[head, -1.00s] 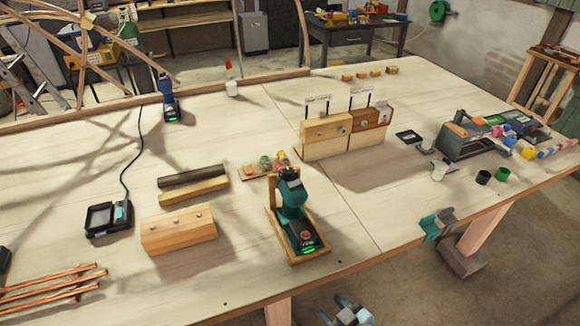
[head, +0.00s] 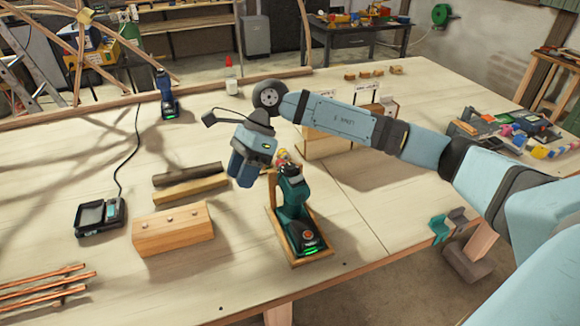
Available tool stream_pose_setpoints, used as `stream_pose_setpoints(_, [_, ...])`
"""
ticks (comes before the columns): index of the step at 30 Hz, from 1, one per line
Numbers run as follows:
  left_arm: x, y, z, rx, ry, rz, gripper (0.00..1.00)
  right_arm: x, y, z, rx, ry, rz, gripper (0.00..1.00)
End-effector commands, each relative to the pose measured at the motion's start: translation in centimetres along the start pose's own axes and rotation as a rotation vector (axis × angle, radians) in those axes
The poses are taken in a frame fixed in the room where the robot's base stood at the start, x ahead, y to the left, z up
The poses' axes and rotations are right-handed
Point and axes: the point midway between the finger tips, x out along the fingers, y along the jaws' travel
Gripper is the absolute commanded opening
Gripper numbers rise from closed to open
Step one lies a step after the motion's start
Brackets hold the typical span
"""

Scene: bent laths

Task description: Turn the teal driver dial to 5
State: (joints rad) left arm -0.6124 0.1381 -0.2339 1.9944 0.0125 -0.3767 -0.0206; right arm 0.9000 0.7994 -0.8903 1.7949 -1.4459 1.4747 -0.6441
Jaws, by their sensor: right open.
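The teal driver (head: 292,203) stands in a wooden holder (head: 273,222) near the middle of the table. Its lower end carries a small round orange-red part (head: 306,234) and a green glowing strip. No dial number can be read at this size. My right gripper (head: 242,180) hangs just left of the driver's upper end, pointing down, apart from it. It is open and nothing shows in it. My left gripper is not in view.
A wooden block with screws (head: 172,229) and two laths (head: 190,188) lie left of the driver. A blue driver (head: 168,100) stands at the back, a black scale-like device (head: 101,215) at left. My right arm hides part of the wooden blocks (head: 330,146) behind.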

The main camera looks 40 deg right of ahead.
Motion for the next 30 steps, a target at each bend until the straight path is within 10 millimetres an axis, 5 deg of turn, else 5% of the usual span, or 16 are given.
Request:
stream_pose_setpoints(1, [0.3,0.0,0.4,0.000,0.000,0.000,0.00,-2.9,-1.1,-1.7,-0.029,0.127,-0.059,0.43])
stream_pose_setpoints(6, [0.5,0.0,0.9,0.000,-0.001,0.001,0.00,-10.6,-2.6,-5.8,-0.054,0.446,-0.168,0.43])
stream_pose_setpoints(12, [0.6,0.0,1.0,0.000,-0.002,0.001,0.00,-14.5,-2.8,-7.6,-0.038,0.592,-0.209,0.43])
stream_pose_setpoints(17, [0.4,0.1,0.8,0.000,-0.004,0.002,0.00,-13.4,-3.1,-8.7,-0.034,0.602,-0.208,0.43])
stream_pose_setpoints(30, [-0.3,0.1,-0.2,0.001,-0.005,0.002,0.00,-6.2,-4.9,-13.5,-0.035,0.597,-0.207,0.43])
